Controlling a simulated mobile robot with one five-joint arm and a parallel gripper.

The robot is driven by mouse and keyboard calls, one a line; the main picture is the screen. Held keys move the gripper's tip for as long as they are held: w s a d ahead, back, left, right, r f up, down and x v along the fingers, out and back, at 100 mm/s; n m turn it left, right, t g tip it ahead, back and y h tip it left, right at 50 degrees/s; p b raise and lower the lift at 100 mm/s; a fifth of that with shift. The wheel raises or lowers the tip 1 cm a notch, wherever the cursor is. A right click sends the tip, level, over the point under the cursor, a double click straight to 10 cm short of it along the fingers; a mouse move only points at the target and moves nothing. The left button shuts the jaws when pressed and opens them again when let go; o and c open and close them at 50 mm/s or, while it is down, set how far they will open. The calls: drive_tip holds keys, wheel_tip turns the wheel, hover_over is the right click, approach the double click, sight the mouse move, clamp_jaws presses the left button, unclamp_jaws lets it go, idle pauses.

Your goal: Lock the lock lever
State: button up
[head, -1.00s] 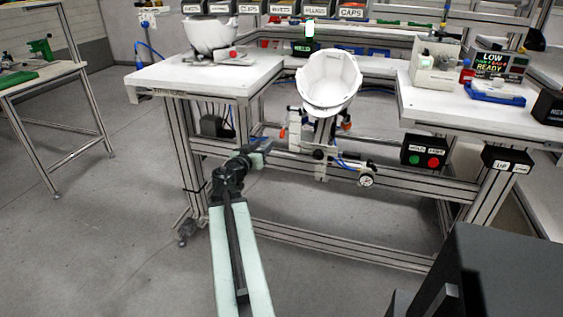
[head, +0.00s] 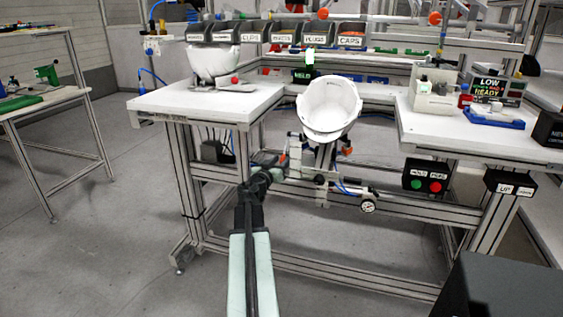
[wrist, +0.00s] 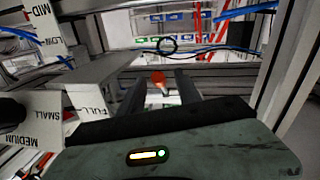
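A lever with an orange-red tip (wrist: 158,77) shows in the wrist view, between and beyond my gripper's two dark fingers; I take it for the lock lever. My gripper (wrist: 160,88) is open, with a clear gap between the fingers. I cannot tell whether either finger touches the lever. In the head view my gripper (head: 277,174) is small and dark, at the left of the fixture under the white helmet shell (head: 330,108). An orange knob (head: 283,158) shows just above it there. The shell sits tilted on the fixture, its open side facing me.
White plates marked FULL (wrist: 88,104) and SMALL (wrist: 45,116) stand close at the left of my gripper in the wrist view. A metal post (wrist: 290,60) rises at the right. A gauge (head: 368,206) and a button box (head: 427,176) are right of the fixture.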

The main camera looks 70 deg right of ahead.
drive_tip(key=shift+c, duration=0.3)
clamp_jaws()
drive_tip(key=shift+w+r, duration=0.1)
idle(1.0)
